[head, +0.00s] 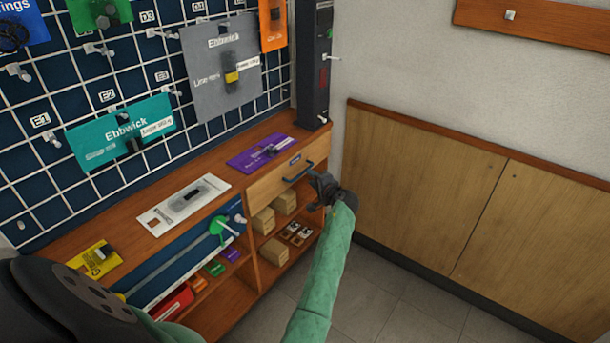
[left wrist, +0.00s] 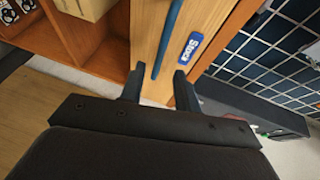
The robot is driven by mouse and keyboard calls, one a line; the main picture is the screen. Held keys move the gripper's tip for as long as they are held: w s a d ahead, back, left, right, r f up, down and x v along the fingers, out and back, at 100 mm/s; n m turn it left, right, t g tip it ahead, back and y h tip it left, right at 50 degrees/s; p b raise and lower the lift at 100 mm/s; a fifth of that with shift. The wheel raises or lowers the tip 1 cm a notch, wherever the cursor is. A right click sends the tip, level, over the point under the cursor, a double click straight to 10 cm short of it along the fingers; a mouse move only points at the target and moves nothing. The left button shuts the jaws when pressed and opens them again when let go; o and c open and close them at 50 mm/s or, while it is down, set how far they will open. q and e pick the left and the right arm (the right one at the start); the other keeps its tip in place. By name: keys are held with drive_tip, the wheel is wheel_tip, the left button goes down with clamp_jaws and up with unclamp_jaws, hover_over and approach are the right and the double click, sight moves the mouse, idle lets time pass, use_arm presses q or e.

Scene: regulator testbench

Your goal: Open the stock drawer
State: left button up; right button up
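The stock drawer (head: 276,181) is a light wooden front under the right end of the counter, and it looks shut. Its dark bar handle (head: 298,172) shows on the front. In the left wrist view the handle (left wrist: 168,40) is a blue bar beside a blue "Stock" label (left wrist: 189,49). My left gripper (head: 316,187) is just right of the handle. In the left wrist view its fingers (left wrist: 157,80) are apart, with the handle's near end showing between the fingertips. I cannot tell whether they touch it. My right gripper is out of view.
Shelves below the drawer hold cardboard boxes (head: 264,221) and small packs. A purple pack (head: 262,153) and a white pack (head: 184,204) lie on the counter (head: 120,232). A dark post (head: 313,60) stands at the counter's right end. Open floor (head: 400,290) lies in front.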

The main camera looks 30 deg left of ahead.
use_arm(q)
drive_tip(key=x, duration=0.5)
drive_tip(key=shift+w+a+f, duration=0.1)
drive_tip(key=shift+w+a, duration=0.05)
drive_tip(key=shift+a, duration=0.05)
clamp_jaws()
